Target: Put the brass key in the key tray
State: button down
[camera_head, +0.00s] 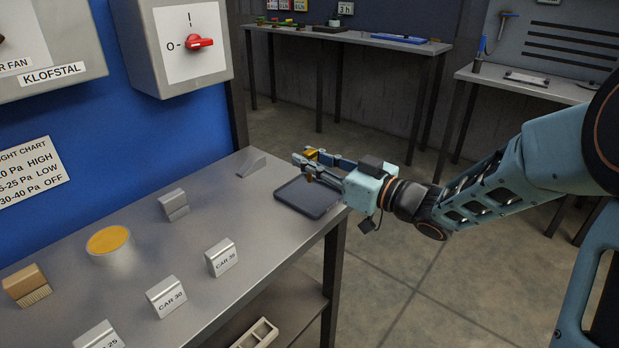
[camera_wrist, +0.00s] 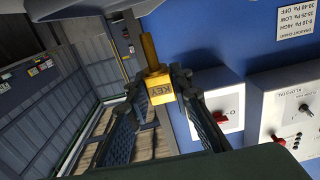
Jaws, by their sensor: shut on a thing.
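The brass key (camera_wrist: 149,52) is gripped between the fingers of my gripper (camera_wrist: 160,88) in the wrist view. Its block-shaped head, marked KEY, sits between the fingertips and its shaft points away from them. In the head view the key shows as a small yellow piece (camera_head: 311,154) at the tips of my gripper (camera_head: 312,166). A flat dark grey tray (camera_head: 305,201), likely the key tray, lies at the right end of the metal bench. My gripper appears above its far part, apart from it. The far edge of the tray is partly hidden by my gripper.
The metal bench (camera_head: 225,205) carries a small grey wedge (camera_head: 252,167), a metal block (camera_head: 174,204), a cup with yellow contents (camera_head: 110,246), a brush (camera_head: 27,286) and several CAR signs. A switch box with a red handle (camera_head: 200,43) hangs on the blue panel behind.

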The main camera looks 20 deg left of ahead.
aim_at(311, 181)
jog(key=shift+w+a+f+b, duration=0.15)
jog(key=shift+f+b, duration=0.35)
jog(key=shift+f, duration=0.45)
jog(key=shift+w+a+f+b, duration=0.1)
jog(key=shift+f+b, duration=0.4)
jog(key=shift+f, duration=0.45)
jog(key=shift+f, duration=0.2)
jog(key=c, duration=1.7)
grip_release()
jog(key=shift+r, duration=0.15)
jog(key=shift+s+d+r, duration=0.1)
jog(key=shift+d, duration=0.2)
jog(key=p+v, duration=0.3)
jog(key=v, duration=0.8)
jog(key=shift+s+d, duration=0.1)
jog(key=shift+d, duration=0.15)
